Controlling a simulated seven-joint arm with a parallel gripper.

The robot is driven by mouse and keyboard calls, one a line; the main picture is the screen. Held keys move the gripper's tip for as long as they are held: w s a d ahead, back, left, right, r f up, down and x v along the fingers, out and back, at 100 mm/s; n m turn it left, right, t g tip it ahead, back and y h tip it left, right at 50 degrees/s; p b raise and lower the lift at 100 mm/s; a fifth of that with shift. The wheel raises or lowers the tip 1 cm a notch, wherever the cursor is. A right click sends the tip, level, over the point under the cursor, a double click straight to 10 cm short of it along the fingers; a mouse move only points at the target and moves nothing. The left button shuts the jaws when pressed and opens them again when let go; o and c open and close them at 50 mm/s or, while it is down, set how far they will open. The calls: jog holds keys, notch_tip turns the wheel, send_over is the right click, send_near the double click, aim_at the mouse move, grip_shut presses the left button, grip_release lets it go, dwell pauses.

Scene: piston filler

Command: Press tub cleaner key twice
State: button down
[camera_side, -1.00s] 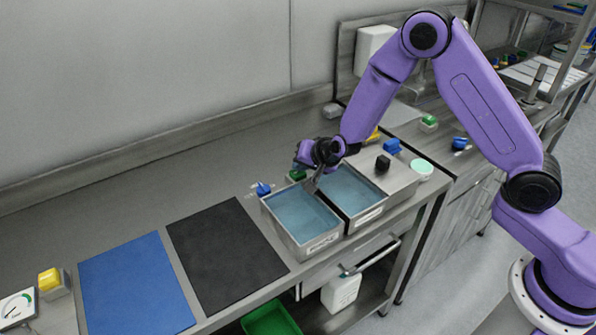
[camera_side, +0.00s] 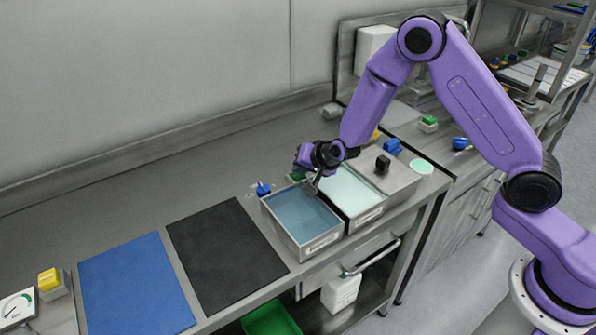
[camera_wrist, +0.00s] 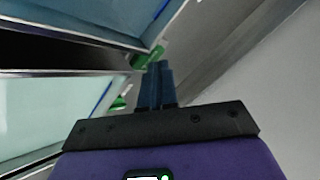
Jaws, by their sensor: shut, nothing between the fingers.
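Two steel tubs stand side by side on the counter. The left tub (camera_side: 316,244) holds blue liquid and the right tub (camera_side: 366,217) holds pale mint-green liquid. A green key-like part (camera_side: 297,175) sits behind the left tub, partly hidden by my wrist; green parts also show beside the tubs in the wrist view (camera_wrist: 150,56). A blue knob-like part (camera_side: 263,188) is at the left tub's back left. I cannot read which is the tub cleaner key. My gripper (camera_side: 310,191) is shut and empty, pointing down near the back of the tubs; contact cannot be told.
A black mat (camera_side: 226,254) and a blue mat (camera_side: 137,287) lie left of the tubs. A steel unit with a black knob (camera_side: 383,163) stands to the right. A yellow button box (camera_side: 51,281) and a gauge (camera_side: 16,306) are at far left. The wall runs behind.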

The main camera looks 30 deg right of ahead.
jog(key=shift+r, duration=1.2)
jog(key=shift+r, duration=2.5)
dwell(0.6)
notch_tip(320, 180, up, 4)
jog(key=shift+f, duration=0.1)
jog(key=shift+f, duration=0.1)
dwell(0.4)
send_over(301, 176)
jog(key=shift+f, duration=4.3)
